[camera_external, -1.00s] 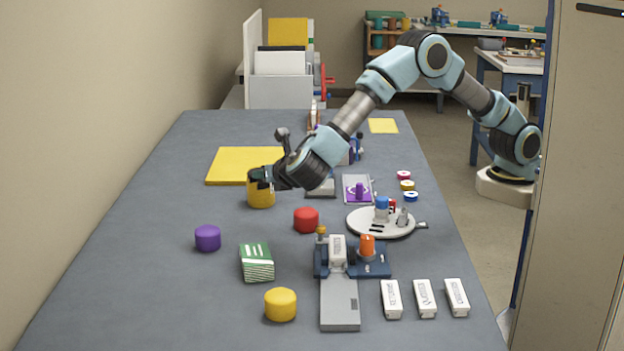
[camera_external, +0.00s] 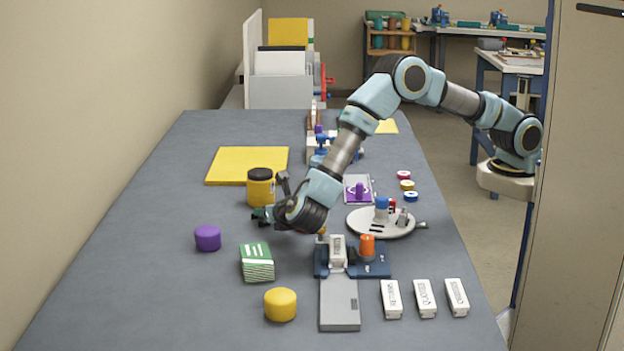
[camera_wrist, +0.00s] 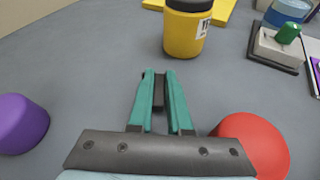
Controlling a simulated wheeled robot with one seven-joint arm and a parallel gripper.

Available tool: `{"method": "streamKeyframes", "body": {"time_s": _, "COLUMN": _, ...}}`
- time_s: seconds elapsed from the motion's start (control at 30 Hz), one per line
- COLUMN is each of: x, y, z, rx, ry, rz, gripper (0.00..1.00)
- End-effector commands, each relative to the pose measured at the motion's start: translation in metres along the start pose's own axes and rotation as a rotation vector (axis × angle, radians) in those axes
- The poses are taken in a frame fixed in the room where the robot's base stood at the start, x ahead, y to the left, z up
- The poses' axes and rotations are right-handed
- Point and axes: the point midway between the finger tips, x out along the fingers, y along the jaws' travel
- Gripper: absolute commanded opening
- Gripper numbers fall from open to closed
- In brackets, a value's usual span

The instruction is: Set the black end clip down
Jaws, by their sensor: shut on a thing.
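My gripper (camera_external: 260,215) is low over the grey table, in front of the yellow jar with the black lid (camera_external: 260,188). In the wrist view its teal fingers (camera_wrist: 160,76) are closed on the small black end clip (camera_wrist: 160,92). The clip is held between the fingers, near their tips. In the external view I cannot make the clip out against the dark fingers, and I cannot tell whether it touches the table.
A purple cylinder (camera_external: 208,238) stands left and a red cylinder (camera_wrist: 258,142) close right of my gripper. Green-and-white cards (camera_external: 257,262), a yellow cylinder (camera_external: 280,305) and a blue fixture (camera_external: 373,264) are nearer the camera. The table's left side is clear.

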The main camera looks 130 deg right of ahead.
Motion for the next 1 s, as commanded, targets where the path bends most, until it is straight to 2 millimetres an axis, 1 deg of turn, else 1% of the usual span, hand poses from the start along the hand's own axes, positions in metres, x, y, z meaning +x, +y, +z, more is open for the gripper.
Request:
{"method": "streamKeyframes", "body": {"time_s": 0.1, "x": 0.001, "y": 0.000, "z": -0.004, "rx": -0.001, "ry": 0.000, "rz": 0.001, "gripper": 0.00}}
{"method": "streamKeyframes", "body": {"time_s": 0.13, "x": 0.001, "y": 0.000, "z": -0.004, "rx": -0.001, "ry": 0.000, "rz": 0.001, "gripper": 0.18}}
{"method": "streamKeyframes", "body": {"time_s": 0.3, "x": 0.001, "y": 0.000, "z": -0.003, "rx": -0.001, "ry": 0.000, "rz": 0.000, "gripper": 0.37}}
{"method": "streamKeyframes", "body": {"time_s": 0.4, "x": 0.001, "y": 0.000, "z": -0.003, "rx": -0.001, "ry": 0.000, "rz": 0.000, "gripper": 0.46}}
{"method": "streamKeyframes", "body": {"time_s": 0.6, "x": 0.001, "y": 0.000, "z": -0.003, "rx": -0.001, "ry": 0.000, "rz": 0.000, "gripper": 0.46}}
{"method": "streamKeyframes", "body": {"time_s": 0.73, "x": -0.002, "y": 0.000, "z": 0.001, "rx": 0.000, "ry": 0.000, "rz": 0.000, "gripper": 0.46}}
{"method": "streamKeyframes", "body": {"time_s": 0.87, "x": -0.021, "y": 0.001, "z": -0.002, "rx": 0.000, "ry": 0.001, "rz": 0.004, "gripper": 0.46}}
{"method": "streamKeyframes", "body": {"time_s": 1.0, "x": -0.051, "y": 0.001, "z": -0.003, "rx": 0.000, "ry": 0.000, "rz": 0.006, "gripper": 0.46}}
